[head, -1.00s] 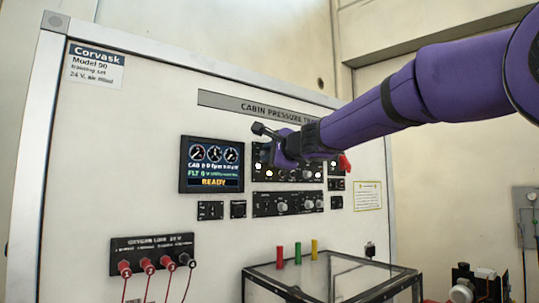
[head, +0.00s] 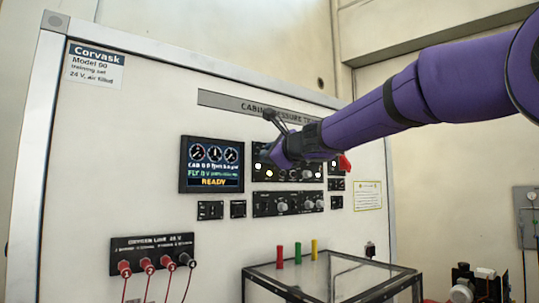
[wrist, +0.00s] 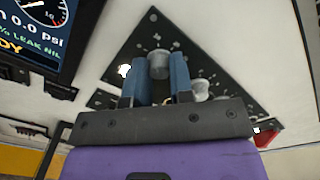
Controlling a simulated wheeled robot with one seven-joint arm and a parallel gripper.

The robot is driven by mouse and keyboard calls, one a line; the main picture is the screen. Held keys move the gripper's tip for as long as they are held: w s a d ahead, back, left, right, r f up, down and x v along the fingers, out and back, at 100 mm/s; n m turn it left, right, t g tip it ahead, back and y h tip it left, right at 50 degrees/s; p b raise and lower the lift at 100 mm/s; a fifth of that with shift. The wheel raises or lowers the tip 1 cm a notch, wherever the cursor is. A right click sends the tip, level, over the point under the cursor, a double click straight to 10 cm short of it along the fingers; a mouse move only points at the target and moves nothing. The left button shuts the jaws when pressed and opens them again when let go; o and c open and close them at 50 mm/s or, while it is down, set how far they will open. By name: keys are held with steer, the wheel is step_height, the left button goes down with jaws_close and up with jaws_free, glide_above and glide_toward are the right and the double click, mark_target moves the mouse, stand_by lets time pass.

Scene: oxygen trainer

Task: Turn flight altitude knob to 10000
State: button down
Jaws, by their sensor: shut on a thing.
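A grey round knob (wrist: 159,62) sits on the upper black panel, which also shows in the head view (head: 258,172). My gripper (wrist: 158,84) has its two blue fingers on either side of this knob and is shut on it. The knob's markings are too small to read. In the head view my wrist (head: 290,150) covers the knob and fingertips. The display (head: 212,164) to the left of the panel shows three dials, a green FLT line that seems to read 0, and READY. It also shows in the wrist view (wrist: 38,30).
A second grey knob (wrist: 200,88) is close to the right finger. A red part (head: 344,162) is right of my wrist. A lower knob panel (head: 288,203) and small switch panels lie below. A clear case (head: 330,275) stands in front, with coloured pegs behind its rim.

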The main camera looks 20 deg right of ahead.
steer(key=shift+f+m, duration=0.1)
steer(key=shift+m, duration=1.3)
steer(key=c, duration=1.3)
jaws_free()
steer(key=shift+s, duration=0.1)
steer(key=v, duration=1)
steer(key=shift+s+d, duration=0.15)
steer(key=shift+s, duration=0.15)
steer(key=shift+f, duration=0.1)
